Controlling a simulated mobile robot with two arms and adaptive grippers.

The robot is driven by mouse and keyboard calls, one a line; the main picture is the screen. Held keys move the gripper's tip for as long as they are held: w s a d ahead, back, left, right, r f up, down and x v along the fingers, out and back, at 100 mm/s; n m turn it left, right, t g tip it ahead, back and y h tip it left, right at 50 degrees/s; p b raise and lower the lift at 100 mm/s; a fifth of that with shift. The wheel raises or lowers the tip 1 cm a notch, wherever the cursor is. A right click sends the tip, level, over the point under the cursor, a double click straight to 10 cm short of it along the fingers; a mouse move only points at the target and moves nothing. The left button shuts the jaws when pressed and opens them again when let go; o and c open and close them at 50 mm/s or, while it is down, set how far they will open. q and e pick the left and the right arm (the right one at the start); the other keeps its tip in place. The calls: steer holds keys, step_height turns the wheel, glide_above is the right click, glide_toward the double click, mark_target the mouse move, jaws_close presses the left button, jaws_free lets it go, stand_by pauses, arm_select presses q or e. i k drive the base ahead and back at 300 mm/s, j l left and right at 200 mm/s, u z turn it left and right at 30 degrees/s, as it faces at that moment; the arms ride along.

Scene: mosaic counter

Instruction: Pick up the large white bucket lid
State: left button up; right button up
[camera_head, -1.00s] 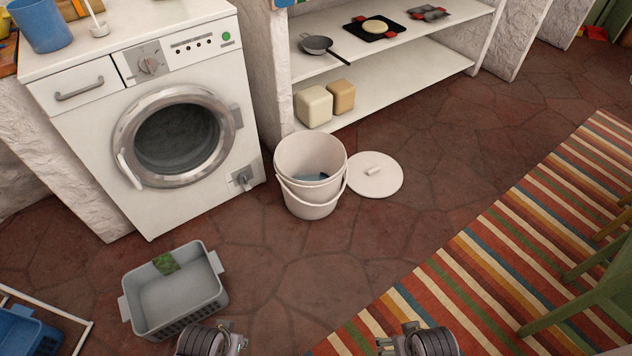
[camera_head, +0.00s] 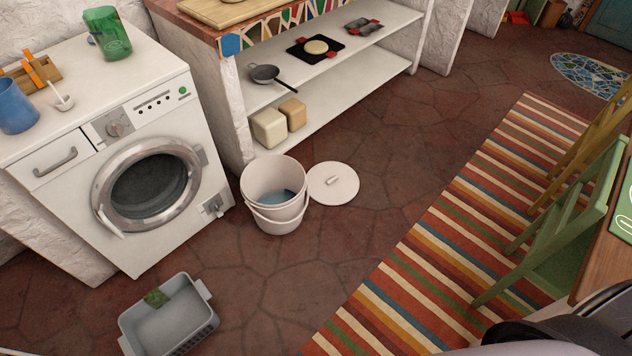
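The large white bucket lid (camera_head: 345,191) lies flat on the stone floor, with its small raised handle facing up. It is just right of the white bucket (camera_head: 281,221), close to its rim. The bucket stands upright, open at the top, with something bluish inside and its bail handle hanging at the front. Neither of my grippers shows in the head view, so I cannot see whether they are open or shut. A dark and grey part, apparently of my arm, fills the bottom right corner, well away from the lid.
A washing machine (camera_head: 95,215) stands left of the bucket, and a low white shelf (camera_head: 345,98) stands behind it. A grey basket (camera_head: 172,335) sits at the bottom left. A striped rug (camera_head: 430,262) and green chair (camera_head: 552,245) are at the right. Floor in front of the lid is clear.

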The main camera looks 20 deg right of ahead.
mark_target(333, 183)
steer(key=i+l+u, duration=0.15)
steer(key=u, duration=0.3)
steer(key=i+l+u, duration=0.1)
steer(key=l+u, duration=0.2)
steer(key=u, duration=0.15)
steer(key=l+u, duration=0.25)
steer(key=u, duration=0.25)
steer(key=i, duration=0.05)
